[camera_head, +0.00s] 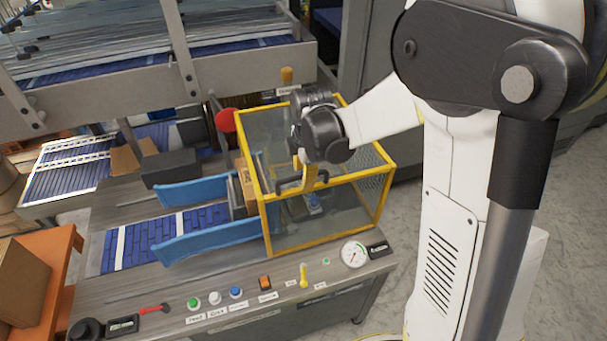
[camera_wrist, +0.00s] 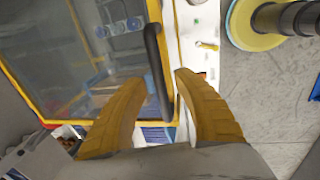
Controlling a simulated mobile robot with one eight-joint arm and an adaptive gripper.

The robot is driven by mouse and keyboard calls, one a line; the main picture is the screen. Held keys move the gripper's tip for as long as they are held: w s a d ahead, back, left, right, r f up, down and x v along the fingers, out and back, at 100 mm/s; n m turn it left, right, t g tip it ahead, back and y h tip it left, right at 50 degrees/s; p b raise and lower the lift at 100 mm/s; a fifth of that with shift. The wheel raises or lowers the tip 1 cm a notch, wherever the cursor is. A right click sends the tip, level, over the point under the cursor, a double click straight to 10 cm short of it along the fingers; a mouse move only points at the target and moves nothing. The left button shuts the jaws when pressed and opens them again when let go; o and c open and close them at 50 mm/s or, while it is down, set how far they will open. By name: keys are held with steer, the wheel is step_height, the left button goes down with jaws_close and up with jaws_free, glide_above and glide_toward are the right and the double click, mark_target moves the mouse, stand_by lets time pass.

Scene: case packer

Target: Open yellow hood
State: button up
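The yellow hood (camera_head: 345,213) is a yellow-framed box with clear panels, sitting down on the machine in the head view. Its frame and clear panel (camera_wrist: 50,50) fill the left of the wrist view. A black bar handle (camera_wrist: 153,62) is fixed along the hood's edge; part of it also shows in the head view (camera_head: 288,186). My gripper (camera_wrist: 161,78) has its two yellow fingers apart, one on each side of the handle. Gaps show between the handle and the fingers. In the head view my gripper (camera_head: 309,178) is at the hood's top front edge, and the wrist partly hides it.
A control panel with a green button (camera_head: 193,303), other buttons and a gauge (camera_head: 354,253) lies in front of the hood. Blue guides (camera_head: 210,240) flank the conveyor on the left. A red round knob (camera_head: 226,120) stands behind. Grey floor is clear at right.

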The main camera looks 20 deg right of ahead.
jaws_close()
steer(key=shift+a, duration=0.1)
steer(key=a+b, duration=0.3)
steer(key=a, duration=3.8)
steer(key=shift+a+b, duration=0.3)
steer(key=shift+s, duration=0.1)
jaws_free()
steer(key=shift+a, duration=0.1)
steer(key=shift+r, duration=0.1)
